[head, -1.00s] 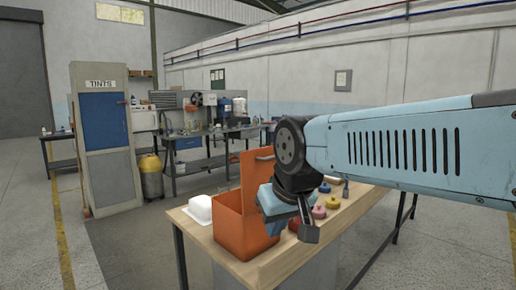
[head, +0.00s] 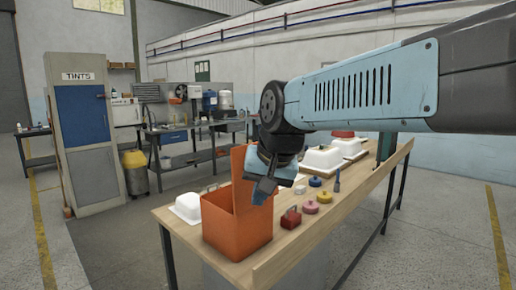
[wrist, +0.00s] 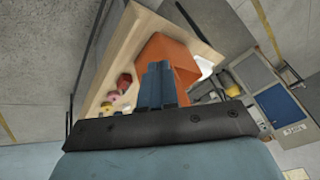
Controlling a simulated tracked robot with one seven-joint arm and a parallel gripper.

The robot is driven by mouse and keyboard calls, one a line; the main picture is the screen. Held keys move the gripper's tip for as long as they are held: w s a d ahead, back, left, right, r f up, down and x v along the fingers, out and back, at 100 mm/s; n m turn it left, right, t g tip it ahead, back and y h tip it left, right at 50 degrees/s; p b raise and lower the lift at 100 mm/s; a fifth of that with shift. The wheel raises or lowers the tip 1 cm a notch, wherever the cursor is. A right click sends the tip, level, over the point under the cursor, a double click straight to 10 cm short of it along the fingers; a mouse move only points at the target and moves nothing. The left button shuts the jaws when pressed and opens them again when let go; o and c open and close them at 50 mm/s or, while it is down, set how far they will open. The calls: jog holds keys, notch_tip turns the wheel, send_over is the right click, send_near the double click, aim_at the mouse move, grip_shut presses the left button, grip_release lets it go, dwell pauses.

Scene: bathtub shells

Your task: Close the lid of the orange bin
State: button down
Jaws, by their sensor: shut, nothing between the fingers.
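The orange bin (head: 232,227) stands on the wooden workbench (head: 170,222) near its left end. Its lid (head: 238,166) stands raised at the back of the bin, partly hidden by my arm. My gripper (head: 262,192) is shut and empty, in front of the bin's upper right side in the head view. I cannot tell whether it touches the lid or bin. In the wrist view my shut fingers (wrist: 158,75) overlap the orange bin (wrist: 158,47).
A white shell (head: 187,207) sits left of the bin. Right of it are a red block (head: 291,218), a pink round piece (head: 324,197), a blue one (head: 315,181) and more white shells (head: 322,158). A yellow drum (head: 136,172) stands on the floor behind.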

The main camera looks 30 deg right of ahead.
jog(key=w+d+r+m+y, duration=0.1)
jog(key=w+d+r+m, duration=0.55)
jog(key=d+m, duration=0.55)
jog(key=w+d+r+m+y, duration=0.1)
jog(key=w+d+r+m, duration=0.6)
jog(key=m, duration=0.8)
jog(key=w+r+x, duration=0.1)
jog(key=w+x, duration=0.2)
jog(key=x, duration=1.1)
jog(key=shift+d+r+t, duration=0.2)
jog(key=shift+d+t, duration=0.05)
jog(key=shift+t, duration=0.05)
jog(key=shift+w+d, duration=0.1)
